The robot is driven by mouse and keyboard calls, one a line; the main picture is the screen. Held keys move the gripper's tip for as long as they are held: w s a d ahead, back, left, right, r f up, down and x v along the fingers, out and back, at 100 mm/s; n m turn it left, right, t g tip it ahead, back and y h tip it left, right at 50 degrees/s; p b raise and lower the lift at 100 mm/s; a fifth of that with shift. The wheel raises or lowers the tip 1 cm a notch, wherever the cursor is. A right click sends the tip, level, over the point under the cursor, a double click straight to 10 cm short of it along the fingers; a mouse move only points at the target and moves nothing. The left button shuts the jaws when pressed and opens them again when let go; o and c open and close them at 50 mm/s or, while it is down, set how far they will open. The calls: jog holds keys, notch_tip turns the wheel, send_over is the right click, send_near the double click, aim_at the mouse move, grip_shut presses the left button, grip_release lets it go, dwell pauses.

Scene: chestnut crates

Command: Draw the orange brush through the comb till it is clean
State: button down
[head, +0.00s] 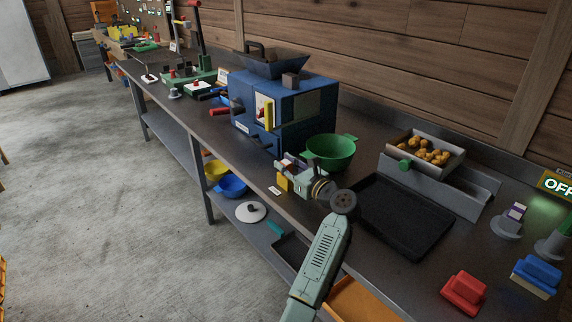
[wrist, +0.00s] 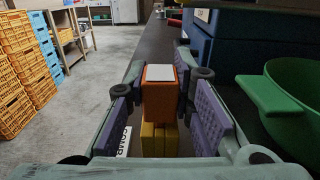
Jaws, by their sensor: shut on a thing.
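My gripper (head: 285,170) is near the front edge of the bench, beside the blue machine. In the wrist view its purple pads (wrist: 208,118) are shut on the orange brush (wrist: 160,104), an orange block with a pale top. Yellow parts (wrist: 158,140) show at the block's near side; I cannot tell whether they are bristles or part of the comb. A yellow piece (head: 283,183) also shows below the gripper in the head view. A white label (wrist: 125,141), seemingly reading COMB, lies beside the brush. The comb itself is not clearly visible.
The blue machine (head: 251,123) stands behind the gripper, with a green bowl (head: 330,149) to its right. A black tray (head: 402,215), a crate of chestnuts (head: 456,166), a red brush-like block (head: 464,293) and a blue one (head: 538,275) are further right.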

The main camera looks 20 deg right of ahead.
jog(key=shift+f, duration=0.5)
jog(key=shift+r, duration=0.2)
jog(key=shift+r+p, duration=0.9)
jog(key=shift+r, duration=1.25)
jog(key=shift+f, duration=0.25)
jog(key=shift+f+b, duration=0.6)
jog(key=shift+f, duration=1.3)
jog(key=shift+f, duration=0.1)
